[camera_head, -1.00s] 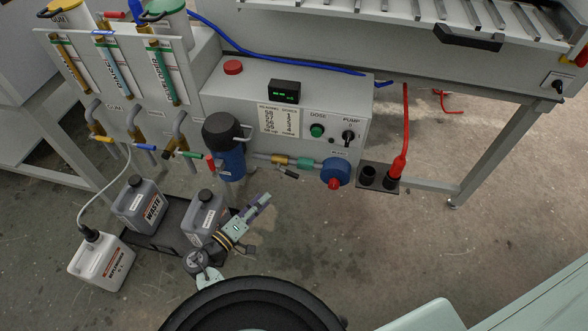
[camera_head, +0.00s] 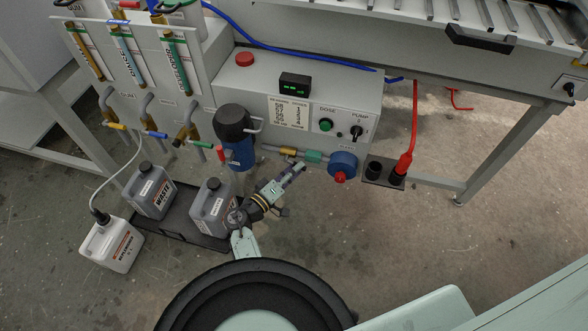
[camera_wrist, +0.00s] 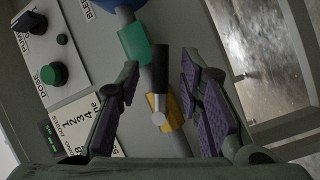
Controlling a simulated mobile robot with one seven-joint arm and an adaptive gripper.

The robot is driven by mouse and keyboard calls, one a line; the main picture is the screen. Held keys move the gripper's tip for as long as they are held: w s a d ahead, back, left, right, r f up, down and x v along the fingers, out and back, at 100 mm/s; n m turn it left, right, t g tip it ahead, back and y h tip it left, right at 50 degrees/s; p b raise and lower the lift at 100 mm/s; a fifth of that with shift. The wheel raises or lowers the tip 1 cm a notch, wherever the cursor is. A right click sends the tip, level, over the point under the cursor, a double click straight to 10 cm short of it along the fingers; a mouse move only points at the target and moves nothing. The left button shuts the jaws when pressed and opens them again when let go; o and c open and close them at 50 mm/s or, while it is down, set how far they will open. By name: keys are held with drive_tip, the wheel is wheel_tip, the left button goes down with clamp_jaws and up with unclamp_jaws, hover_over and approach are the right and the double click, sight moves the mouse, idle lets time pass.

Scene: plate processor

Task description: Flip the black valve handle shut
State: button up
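The black valve handle (camera_wrist: 161,70) shows in the wrist view, on a short silver stem at the brass valve (camera_wrist: 174,112) in the pipe. It points up in the picture, at a slight angle to the pipe. My gripper (camera_wrist: 160,62) is open. Its two purple-padded fingers stand one on each side of the handle, with visible gaps to both; depth is hard to judge. In the head view my gripper (camera_head: 299,168) is just below the pipe, near the brass valve (camera_head: 288,152) and the green fitting (camera_head: 314,156). There the black handle cannot be made out.
A blue pump (camera_head: 342,163) with a red end sits right of the fittings. A blue filter housing (camera_head: 238,152) stands on the left. A grey control box (camera_head: 300,110) is above. Open floor lies to the right.

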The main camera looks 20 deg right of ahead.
clamp_jaws()
idle(0.4)
idle(0.4)
